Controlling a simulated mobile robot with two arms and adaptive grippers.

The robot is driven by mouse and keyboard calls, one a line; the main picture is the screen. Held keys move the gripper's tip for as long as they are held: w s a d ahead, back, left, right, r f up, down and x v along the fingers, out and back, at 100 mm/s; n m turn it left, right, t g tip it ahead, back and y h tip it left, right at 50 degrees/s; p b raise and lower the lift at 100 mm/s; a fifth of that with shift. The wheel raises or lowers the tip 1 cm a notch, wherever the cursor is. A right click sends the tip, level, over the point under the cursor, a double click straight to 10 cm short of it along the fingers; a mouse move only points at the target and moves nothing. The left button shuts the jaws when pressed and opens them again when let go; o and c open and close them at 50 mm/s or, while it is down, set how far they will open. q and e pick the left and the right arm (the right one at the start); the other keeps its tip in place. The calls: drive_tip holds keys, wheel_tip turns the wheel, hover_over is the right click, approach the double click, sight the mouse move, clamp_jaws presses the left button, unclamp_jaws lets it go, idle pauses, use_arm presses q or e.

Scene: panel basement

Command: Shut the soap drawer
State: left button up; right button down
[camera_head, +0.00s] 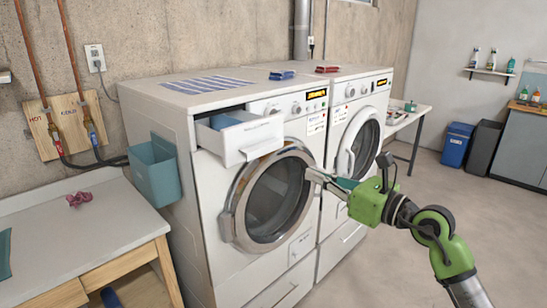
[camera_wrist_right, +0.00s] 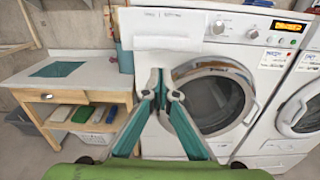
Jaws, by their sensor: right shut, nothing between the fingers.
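The soap drawer (camera_head: 250,138) is pulled out from the upper left of the nearer washing machine (camera_head: 200,195). Its white front stands clear of the machine, and a blue-grey inside shows. In the right wrist view, the drawer front (camera_wrist_right: 165,43) is ahead of and above the fingertips. My right gripper (camera_head: 313,177) is shut and empty. In the head view, its tips appear over the right edge of the round door, to the right of and below the drawer. The right wrist view shows both teal fingers together (camera_wrist_right: 163,92). My left gripper is not in view.
The round washer door (camera_head: 226,222) is shut below the drawer. A second machine (camera_head: 352,108) stands to the right. A teal bin (camera_head: 155,175) hangs on the nearer machine's left side, above a wooden bench (camera_head: 110,235). Open floor lies to the right.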

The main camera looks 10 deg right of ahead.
drive_tip(key=p, duration=0.5)
approach(266, 152)
drive_tip(key=x, duration=0.6)
drive_tip(key=shift+a+r, duration=0.1)
drive_tip(key=shift+a, duration=0.05)
drive_tip(key=shift+w+a, duration=0.25)
drive_tip(key=shift+w, duration=0.1)
drive_tip(key=shift+w, duration=0.1)
